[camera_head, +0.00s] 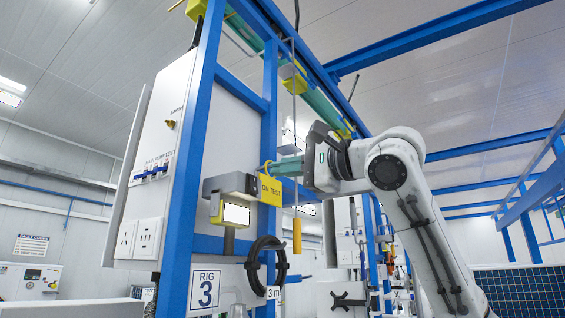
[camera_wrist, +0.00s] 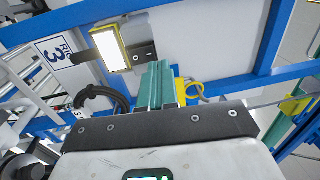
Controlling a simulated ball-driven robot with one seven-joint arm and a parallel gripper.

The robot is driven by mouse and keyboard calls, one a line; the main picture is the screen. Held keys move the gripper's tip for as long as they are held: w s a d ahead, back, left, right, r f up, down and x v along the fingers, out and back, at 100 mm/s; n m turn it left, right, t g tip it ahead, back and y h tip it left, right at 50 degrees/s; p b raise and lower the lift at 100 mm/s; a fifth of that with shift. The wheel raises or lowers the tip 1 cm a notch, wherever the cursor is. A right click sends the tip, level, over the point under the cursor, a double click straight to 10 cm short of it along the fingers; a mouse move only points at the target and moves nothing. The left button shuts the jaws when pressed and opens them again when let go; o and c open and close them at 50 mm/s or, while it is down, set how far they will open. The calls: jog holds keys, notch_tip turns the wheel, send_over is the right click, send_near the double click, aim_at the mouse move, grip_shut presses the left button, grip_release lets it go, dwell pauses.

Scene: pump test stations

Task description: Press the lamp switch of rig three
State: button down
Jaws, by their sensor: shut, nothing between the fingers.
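The rig three sign (camera_head: 205,290) is on the blue frame at lower left in the head view; it also shows in the wrist view (camera_wrist: 57,51). Above it a lit lamp (camera_head: 235,214) with a yellow rim hangs below a grey box (camera_head: 222,185). In the wrist view the lamp (camera_wrist: 109,48) sits beside a dark rocker switch (camera_wrist: 144,53) with white marks. My gripper (camera_head: 277,168) is shut and empty, its teal fingers pointing left at the box. In the wrist view the fingertips (camera_wrist: 157,66) are just below and right of the switch. I cannot tell whether they touch it.
A yellow "ON TEST" tag (camera_head: 270,190) hangs close by the fingertips. A black cable coil (camera_head: 262,266) hangs below. Blue uprights (camera_head: 190,190) frame the rig. A white panel with sockets (camera_head: 139,239) is at left.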

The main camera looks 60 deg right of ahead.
jog(key=s+r+b, duration=0.1)
jog(key=s+b, duration=0.1)
jog(key=s, duration=0.7)
jog(key=shift+s+d+r+b, duration=0.2)
jog(key=shift+s+b, duration=0.05)
jog(key=shift+b, duration=0.1)
